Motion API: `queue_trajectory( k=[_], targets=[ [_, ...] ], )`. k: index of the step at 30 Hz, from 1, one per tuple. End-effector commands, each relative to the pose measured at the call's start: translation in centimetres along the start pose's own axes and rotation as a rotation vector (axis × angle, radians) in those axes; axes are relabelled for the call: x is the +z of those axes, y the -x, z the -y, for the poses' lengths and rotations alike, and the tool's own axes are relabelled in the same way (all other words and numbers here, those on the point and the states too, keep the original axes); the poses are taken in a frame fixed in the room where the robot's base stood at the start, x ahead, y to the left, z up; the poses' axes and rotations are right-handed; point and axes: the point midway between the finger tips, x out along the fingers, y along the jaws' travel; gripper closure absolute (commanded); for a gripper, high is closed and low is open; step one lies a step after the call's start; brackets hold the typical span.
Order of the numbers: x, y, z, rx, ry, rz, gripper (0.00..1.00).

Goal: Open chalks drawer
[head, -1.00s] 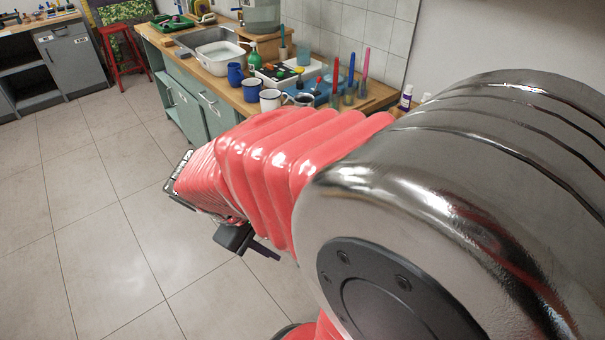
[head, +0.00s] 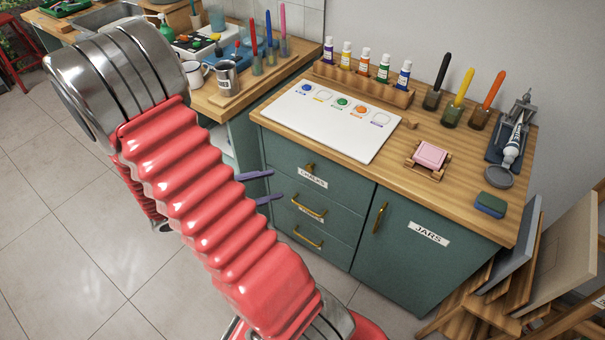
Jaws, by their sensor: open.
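The chalks drawer (head: 335,190) is the top drawer of the green cabinet. It looks shut, with a small brass handle (head: 310,168) above a white label reading "CHALKS". My gripper (head: 277,185) is open, its two purple fingers pointing right towards the cabinet front. The fingertips are left of the chalks handle in the picture and look empty. How far they are from the drawer front I cannot tell. My red-sleeved arm hides the wrist and part of the floor.
Two lower drawers (head: 310,210) and a "JARS" door (head: 400,245) look shut. The worktop (head: 465,195) bears a white palette board (head: 330,122), paint bottles and brushes. Canvases (head: 545,250) lean at the right. A sink counter (head: 210,98) stands left; the floor (head: 60,220) there is clear.

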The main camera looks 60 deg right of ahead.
Motion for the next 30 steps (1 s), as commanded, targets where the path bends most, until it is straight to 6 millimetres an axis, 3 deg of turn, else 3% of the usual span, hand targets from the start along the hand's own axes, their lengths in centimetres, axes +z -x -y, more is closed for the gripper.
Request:
queue_trajectory(
  k=[11, 18, 24, 30],
  targets=[
    [-4.8, -4.3, -0.6, 0.190, 0.216, 0.138, 0.58],
    [-8.7, -6.6, 0.1, 0.315, 0.352, 0.183, 0.58],
    [-11.9, -8.2, 1.1, 0.410, 0.450, 0.194, 0.58],
    [-13.5, -8.8, 1.7, 0.456, 0.491, 0.193, 0.58]
  ],
)
